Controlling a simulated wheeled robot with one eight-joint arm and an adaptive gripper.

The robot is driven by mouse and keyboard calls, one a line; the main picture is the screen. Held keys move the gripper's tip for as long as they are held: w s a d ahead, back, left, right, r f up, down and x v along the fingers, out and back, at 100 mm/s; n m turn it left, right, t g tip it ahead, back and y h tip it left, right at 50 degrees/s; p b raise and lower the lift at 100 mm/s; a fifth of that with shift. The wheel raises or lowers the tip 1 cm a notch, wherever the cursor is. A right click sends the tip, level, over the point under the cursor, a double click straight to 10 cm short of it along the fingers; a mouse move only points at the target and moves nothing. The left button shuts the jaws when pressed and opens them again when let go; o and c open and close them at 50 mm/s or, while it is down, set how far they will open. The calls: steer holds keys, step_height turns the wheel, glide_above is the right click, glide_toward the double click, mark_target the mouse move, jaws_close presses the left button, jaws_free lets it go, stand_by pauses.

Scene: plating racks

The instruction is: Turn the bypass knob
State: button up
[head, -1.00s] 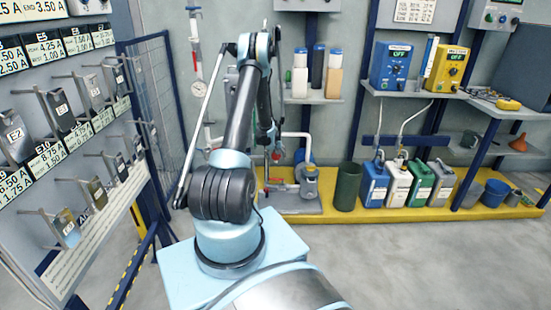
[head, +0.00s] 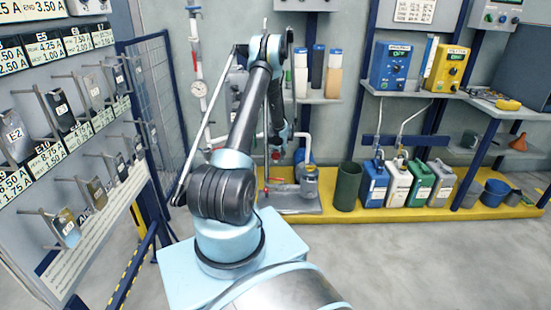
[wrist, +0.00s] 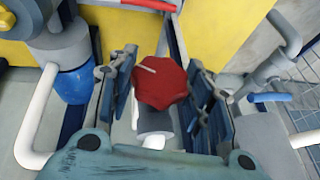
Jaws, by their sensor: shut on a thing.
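The bypass knob (wrist: 161,84) is a red, many-sided handwheel with a pale pointer mark running from its centre toward the upper left. In the head view my gripper is mostly hidden behind my arm, low in front of the pipework. A small red part (head: 276,155) shows there; I cannot tell whether it is this knob.
A blue-and-grey fitting (wrist: 74,75) is close on the left. The yellow plinth (head: 400,212) holds several jugs and a dark green bin (head: 348,187). Open floor lies in front.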

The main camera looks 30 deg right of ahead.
steer(key=shift+d+m+t+y, duration=0.15)
steer(key=shift+m+t+y, duration=0.15)
steer(key=shift+t+y, duration=0.5)
steer(key=shift+y, duration=0.3)
steer(key=o, duration=1.1)
steer(key=v, duration=1.1)
steer(key=shift+s+r, duration=0.2)
steer(key=shift+r, duration=0.15)
